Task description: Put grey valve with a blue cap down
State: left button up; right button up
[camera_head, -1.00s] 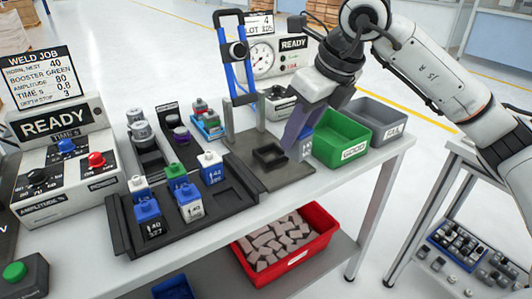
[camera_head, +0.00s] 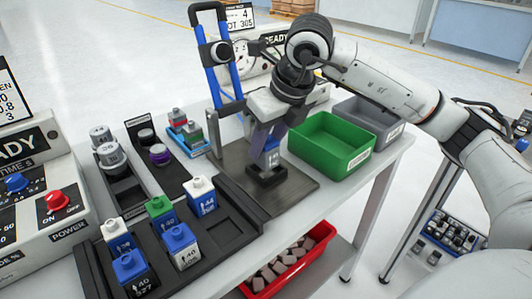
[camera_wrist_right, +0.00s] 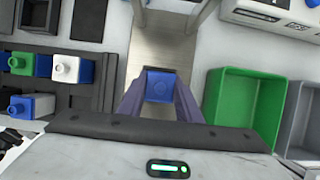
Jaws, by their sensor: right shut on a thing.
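My left gripper is not in view.
A dark tray (camera_head: 236,235) holds several valves with white, green and blue caps. A green bin (camera_head: 325,153) and a grey bin (camera_head: 372,115) stand right of the plate. A blue-handled press frame (camera_head: 212,75) rises close behind the nest.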

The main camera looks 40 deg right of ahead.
aim_at(266, 154)
jog(key=shift+f, duration=1.5)
jog(key=o, duration=1.1)
jog(key=shift+r, duration=0.1)
jog(key=shift+r, duration=0.25)
jog(key=v, duration=1.1)
jog(key=shift+r, duration=0.4)
jog(key=shift+s, duration=0.1)
